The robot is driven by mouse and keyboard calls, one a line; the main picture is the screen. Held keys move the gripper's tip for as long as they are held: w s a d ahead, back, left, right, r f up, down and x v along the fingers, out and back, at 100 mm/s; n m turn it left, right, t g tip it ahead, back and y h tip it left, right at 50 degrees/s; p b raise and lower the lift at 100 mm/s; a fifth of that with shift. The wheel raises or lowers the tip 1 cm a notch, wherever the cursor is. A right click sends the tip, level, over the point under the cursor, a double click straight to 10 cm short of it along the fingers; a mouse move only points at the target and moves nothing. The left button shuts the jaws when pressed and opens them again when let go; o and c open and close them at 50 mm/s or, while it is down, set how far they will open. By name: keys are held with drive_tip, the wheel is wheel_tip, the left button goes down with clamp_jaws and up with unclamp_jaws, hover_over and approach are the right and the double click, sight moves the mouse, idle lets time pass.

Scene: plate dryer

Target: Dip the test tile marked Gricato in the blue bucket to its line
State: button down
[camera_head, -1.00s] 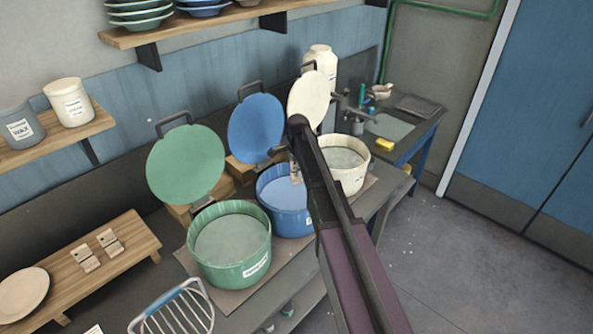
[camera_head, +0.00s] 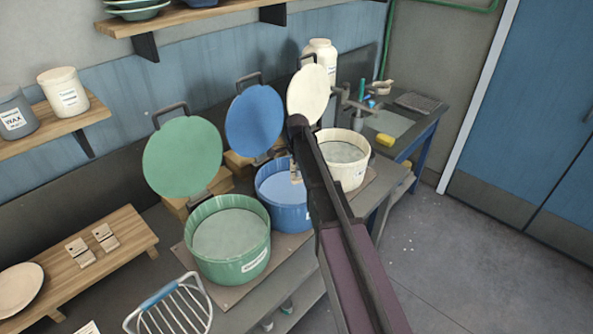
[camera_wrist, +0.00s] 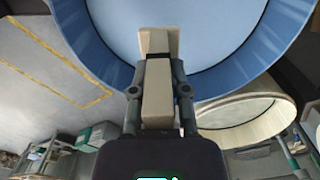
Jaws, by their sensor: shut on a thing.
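The blue bucket (camera_head: 285,216) stands on the bench with pale blue liquid in it and its lid raised behind. My gripper (camera_wrist: 158,78) is shut on a small beige tile (camera_wrist: 158,100) with a dark band across it. In the wrist view the tile lies in front of the blue bucket's opening (camera_wrist: 220,82). In the head view my arm hides most of the gripper, and a bit of the tile (camera_head: 296,172) shows over the bucket's right side. I cannot tell whether it touches the liquid. No name on the held tile is readable.
A green bucket (camera_head: 238,268) stands left of the blue one and a cream bucket (camera_head: 352,176) right, both with raised lids. A wire rack (camera_head: 172,312) lies in front.

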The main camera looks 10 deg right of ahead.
wheel_tip(320, 180, down, 12)
drive_tip(key=b, duration=1.1)
drive_tip(key=shift+b, duration=0.4)
idle(1.4)
drive_tip(key=shift+f+b, duration=0.45)
idle(0.8)
drive_tip(key=shift+r, duration=0.15)
idle(1.1)
drive_tip(key=shift+r+p, duration=7)
drive_tip(key=shift+p, duration=0.15)
